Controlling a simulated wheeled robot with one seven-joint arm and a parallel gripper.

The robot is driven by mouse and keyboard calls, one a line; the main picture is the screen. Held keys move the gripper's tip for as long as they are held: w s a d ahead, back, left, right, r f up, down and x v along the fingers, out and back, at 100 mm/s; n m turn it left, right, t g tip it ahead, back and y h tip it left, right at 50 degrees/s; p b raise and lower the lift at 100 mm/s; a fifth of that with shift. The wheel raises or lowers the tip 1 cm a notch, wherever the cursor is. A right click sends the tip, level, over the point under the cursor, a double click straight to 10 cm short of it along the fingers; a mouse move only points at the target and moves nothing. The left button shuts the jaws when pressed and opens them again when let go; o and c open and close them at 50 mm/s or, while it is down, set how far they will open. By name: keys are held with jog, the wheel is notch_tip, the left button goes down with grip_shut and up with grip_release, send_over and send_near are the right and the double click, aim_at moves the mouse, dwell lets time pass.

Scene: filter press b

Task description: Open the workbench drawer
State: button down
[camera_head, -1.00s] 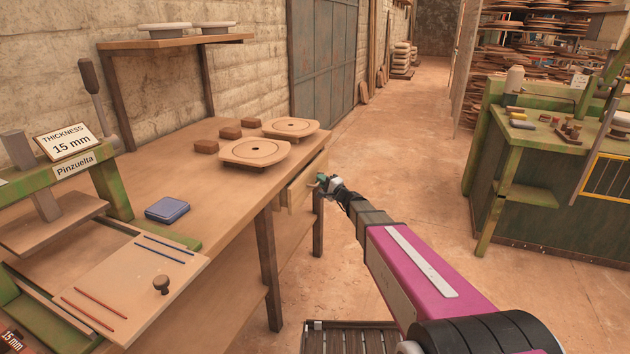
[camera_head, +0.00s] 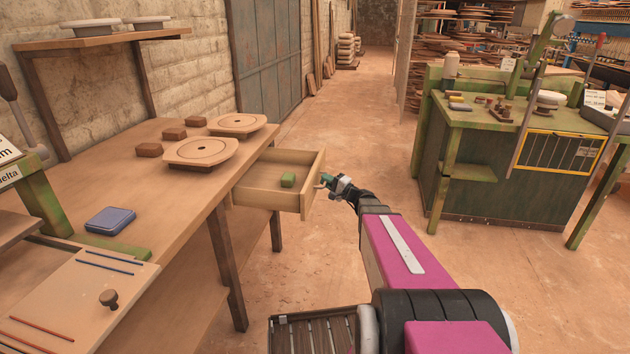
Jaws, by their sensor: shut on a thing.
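The workbench drawer (camera_head: 262,199) stands pulled well out from the right side of the wooden workbench (camera_head: 185,212). It is a light wooden box with a green block (camera_head: 288,180) inside. My gripper (camera_head: 324,181) is at the outer face of the drawer front, shut on the drawer's handle. The handle itself is small and mostly hidden by the fingers. My magenta arm reaches to it from the lower right.
Round wooden pieces (camera_head: 238,123) and brown blocks lie on the bench top, with a blue case (camera_head: 110,220) nearer. A green workbench (camera_head: 500,160) stands at the right. The aisle floor (camera_head: 350,120) between the benches is clear.

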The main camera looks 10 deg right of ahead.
jog(key=shift+s+d, duration=0.25)
jog(key=shift+d, duration=0.3)
jog(key=c, duration=1.2)
grip_release()
jog(key=v, duration=1)
jog(key=shift+s+d+f, duration=0.15)
jog(key=shift+s+d, duration=0.1)
jog(key=shift+d, duration=0.05)
